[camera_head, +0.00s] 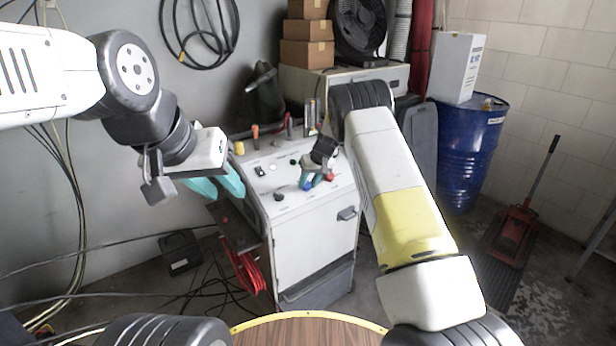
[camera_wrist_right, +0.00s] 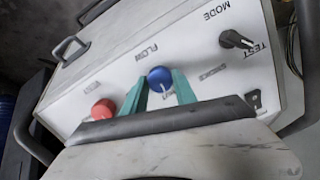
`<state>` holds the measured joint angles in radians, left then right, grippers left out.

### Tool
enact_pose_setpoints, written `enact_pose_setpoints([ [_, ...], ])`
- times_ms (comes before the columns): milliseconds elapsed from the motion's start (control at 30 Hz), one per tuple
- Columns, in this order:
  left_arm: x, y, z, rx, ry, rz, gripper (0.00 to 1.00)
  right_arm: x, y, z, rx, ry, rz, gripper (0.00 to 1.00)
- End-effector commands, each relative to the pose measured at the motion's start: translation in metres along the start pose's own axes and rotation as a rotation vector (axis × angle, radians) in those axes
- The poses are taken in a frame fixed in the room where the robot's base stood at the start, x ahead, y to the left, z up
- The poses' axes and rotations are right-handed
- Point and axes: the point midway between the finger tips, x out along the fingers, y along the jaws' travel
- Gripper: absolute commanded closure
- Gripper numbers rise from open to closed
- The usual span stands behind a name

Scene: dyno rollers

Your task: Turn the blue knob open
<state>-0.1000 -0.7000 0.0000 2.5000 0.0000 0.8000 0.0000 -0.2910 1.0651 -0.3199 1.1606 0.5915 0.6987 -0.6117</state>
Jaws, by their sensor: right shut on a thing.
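The blue knob (camera_wrist_right: 160,77) is on the sloped white panel under the label FLOW, with a white pointer mark on its face. In the head view the blue knob (camera_head: 306,187) is partly covered by my right gripper. My right gripper (camera_wrist_right: 160,82) is shut on the blue knob, one teal finger on each side; it also shows over the panel in the head view (camera_head: 309,184). My left gripper (camera_head: 217,185) is open and empty, in the air left of the console.
A red knob (camera_wrist_right: 103,109) sits beside the blue one. A black MODE knob (camera_wrist_right: 236,40) and a black switch (camera_wrist_right: 254,99) are on the other side. Screwdriver-like tools (camera_head: 256,132) stand along the console's back edge. A blue drum (camera_head: 465,150) stands at right.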

Motion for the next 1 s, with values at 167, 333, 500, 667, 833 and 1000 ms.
enact_pose_setpoints([
  [167,0.0000,0.0000,0.0000,0.000,0.000,0.000,0.64,-0.0008,0.0007,-0.0003,0.134,0.007,-0.015,1.00],
  [333,0.0000,0.0000,0.0000,0.000,0.000,0.000,0.64,-0.0011,0.0016,0.0001,0.292,0.013,-0.031,1.00],
  [500,0.0000,0.0000,0.0000,0.000,0.000,0.000,0.64,-0.0009,0.0018,0.0006,0.453,0.019,-0.047,1.00],
  [667,0.0000,0.0000,0.0000,0.000,0.000,0.000,0.64,-0.0007,0.0015,0.0009,0.605,0.024,-0.063,1.00],
  [833,0.0000,0.0000,0.0000,0.000,0.000,0.000,0.64,-0.0005,0.0020,0.0016,0.765,0.031,-0.078,1.00],
  [1000,0.0000,0.0000,0.0000,0.000,0.000,0.000,0.64,-0.0008,0.0022,0.0017,0.925,0.038,-0.094,1.00],
])
